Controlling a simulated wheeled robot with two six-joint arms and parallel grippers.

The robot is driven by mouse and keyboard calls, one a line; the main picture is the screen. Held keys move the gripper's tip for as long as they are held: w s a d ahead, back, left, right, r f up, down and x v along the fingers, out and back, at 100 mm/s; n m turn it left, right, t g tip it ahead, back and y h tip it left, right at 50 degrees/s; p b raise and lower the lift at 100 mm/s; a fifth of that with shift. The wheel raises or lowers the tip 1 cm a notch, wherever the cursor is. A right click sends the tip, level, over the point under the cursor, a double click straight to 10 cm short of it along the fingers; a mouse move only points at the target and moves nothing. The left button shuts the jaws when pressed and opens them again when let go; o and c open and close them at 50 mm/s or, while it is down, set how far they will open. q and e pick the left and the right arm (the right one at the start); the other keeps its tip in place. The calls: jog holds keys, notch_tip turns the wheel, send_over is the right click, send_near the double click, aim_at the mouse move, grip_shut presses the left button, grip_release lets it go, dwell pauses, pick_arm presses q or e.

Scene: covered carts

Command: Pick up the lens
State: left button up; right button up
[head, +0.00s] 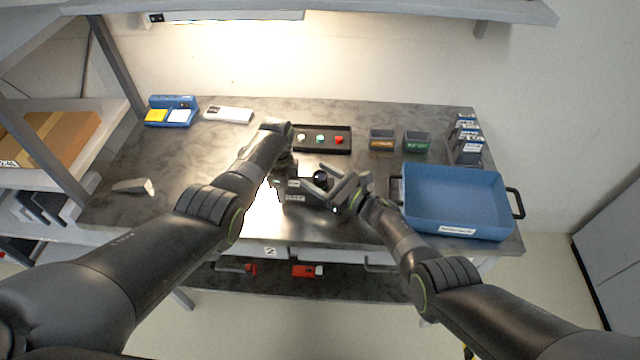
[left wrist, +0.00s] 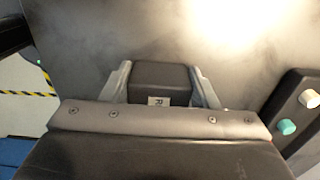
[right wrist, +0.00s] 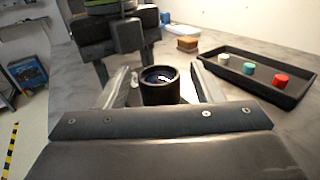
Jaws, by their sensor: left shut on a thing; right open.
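The lens (right wrist: 160,86), a short black cylinder with a dark glass top, stands between the spread fingers of my right gripper (right wrist: 163,80); no firm contact shows. In the head view the lens (head: 320,178) is a small dark round shape left of my right gripper (head: 337,186). My left gripper (left wrist: 161,84) is shut on a dark block (left wrist: 160,76) with a small white label. In the head view, that block seems to be the dark body (head: 303,193) beside the lens, partly hidden by my left arm. Whether lens and body are joined is unclear.
A black tray (head: 322,149) with white, teal and red caps lies just behind. A blue handled bin (head: 455,200) stands right of my right gripper.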

aim_at(320, 175)
jog(key=c, duration=1.1)
jog(key=shift+r, duration=5.05)
pick_arm(q)
jog(key=o, duration=1.1)
